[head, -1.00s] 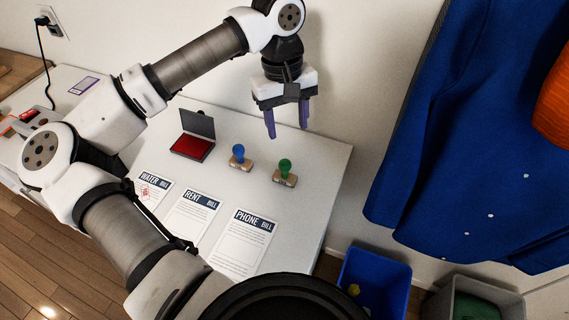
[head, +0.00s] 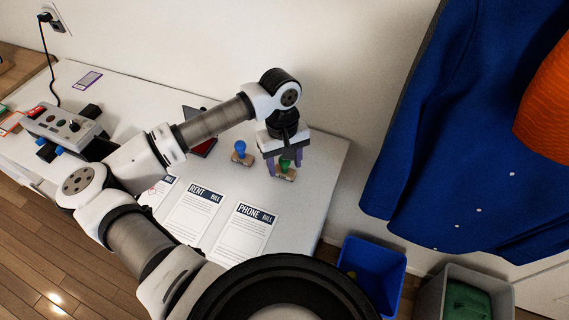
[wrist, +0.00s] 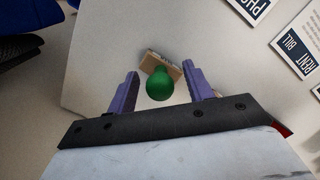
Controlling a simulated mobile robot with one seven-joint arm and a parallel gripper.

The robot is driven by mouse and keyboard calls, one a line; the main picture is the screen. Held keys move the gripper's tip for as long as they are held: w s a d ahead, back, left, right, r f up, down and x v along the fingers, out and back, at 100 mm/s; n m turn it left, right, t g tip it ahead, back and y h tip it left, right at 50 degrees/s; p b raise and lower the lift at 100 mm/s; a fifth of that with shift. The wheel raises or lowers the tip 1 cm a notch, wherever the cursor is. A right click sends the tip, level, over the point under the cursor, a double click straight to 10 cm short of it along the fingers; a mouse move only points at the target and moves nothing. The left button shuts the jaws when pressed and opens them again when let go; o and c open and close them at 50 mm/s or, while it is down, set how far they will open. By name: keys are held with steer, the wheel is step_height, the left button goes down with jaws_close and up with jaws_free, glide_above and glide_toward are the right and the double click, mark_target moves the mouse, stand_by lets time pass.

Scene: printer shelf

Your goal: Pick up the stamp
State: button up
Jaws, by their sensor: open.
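A stamp with a green round handle and a tan block base (head: 285,172) stands on the white table; its green handle (wrist: 160,84) also shows in the wrist view. My gripper (head: 285,168) is open and reaches down over this stamp. In the wrist view its purple fingers (wrist: 160,84) lie on either side of the green handle, with a visible gap on each side. A second stamp with a blue handle (head: 241,152) stands to the left of my gripper in the head view.
A rent bill (head: 194,213) and a phone bill (head: 243,234) lie on the table (head: 322,165) in front. A blue bin (head: 375,270) stands off the table's right end.

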steer(key=shift+f, duration=0.4)
steer(key=shift+c, duration=0.4)
steer(key=c, duration=1)
steer(key=shift+o, duration=0.2)
steer(key=shift+r, duration=0.1)
step_height(320, 180, up, 10)
steer(key=b, duration=0.3)
